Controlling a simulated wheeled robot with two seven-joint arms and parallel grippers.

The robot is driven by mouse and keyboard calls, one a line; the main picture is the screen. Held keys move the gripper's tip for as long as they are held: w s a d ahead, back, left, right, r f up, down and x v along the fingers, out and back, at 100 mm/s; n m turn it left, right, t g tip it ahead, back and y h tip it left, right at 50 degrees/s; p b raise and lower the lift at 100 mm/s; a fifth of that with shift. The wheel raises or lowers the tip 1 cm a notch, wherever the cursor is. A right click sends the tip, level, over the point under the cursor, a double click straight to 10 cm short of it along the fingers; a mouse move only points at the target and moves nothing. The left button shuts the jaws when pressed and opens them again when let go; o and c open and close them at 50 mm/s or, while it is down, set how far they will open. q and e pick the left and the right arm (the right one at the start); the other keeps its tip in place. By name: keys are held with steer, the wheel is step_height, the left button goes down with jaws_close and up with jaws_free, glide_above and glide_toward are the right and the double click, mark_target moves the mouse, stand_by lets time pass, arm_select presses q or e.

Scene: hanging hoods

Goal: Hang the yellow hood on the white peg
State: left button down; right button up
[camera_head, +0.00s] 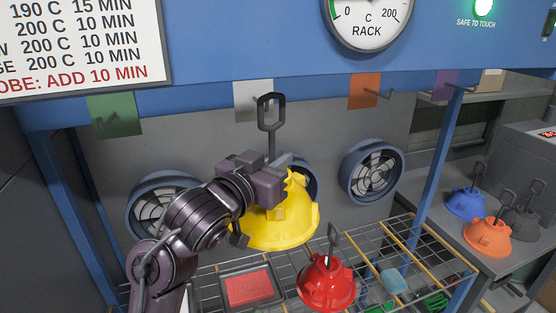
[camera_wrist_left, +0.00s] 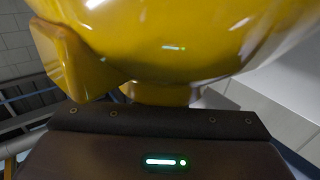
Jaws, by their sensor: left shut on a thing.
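The yellow hood (camera_head: 282,229) is a glossy dome with a dark stem and loop handle (camera_head: 270,112) rising from its top. My left gripper (camera_head: 283,172) is shut on it near the top, and the hood hangs upright in front of the rack's back panel. The yellow hood (camera_wrist_left: 180,40) also fills the upper part of the left wrist view. The white peg's plate (camera_head: 253,100) is on the blue beam, behind the loop. The peg itself is mostly hidden, so I cannot tell whether the loop is around it. My right gripper is not in view.
Other plates with pegs are green (camera_head: 114,115), orange (camera_head: 364,91) and purple (camera_head: 444,85). A red hood (camera_head: 326,284) stands on the wire rack below. Blue (camera_head: 466,203), orange (camera_head: 487,238) and grey hoods sit on the right counter. Fans (camera_head: 372,173) line the back panel.

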arm_select(q)
steer(key=shift+w+a+r, duration=0.1)
steer(key=shift+w, duration=0.15)
steer(key=shift+w+a+p, duration=0.3)
steer(key=shift+w+p, duration=0.25)
steer(key=shift+w, duration=0.35)
steer(key=shift+w+a+p, duration=0.25)
steer(key=shift+w+p, duration=0.25)
steer(key=shift+w, duration=0.35)
steer(key=shift+f+b, duration=0.75)
steer(key=shift+f, duration=0.45)
steer(key=c, duration=1.5)
jaws_free()
steer(key=shift+o, duration=0.2)
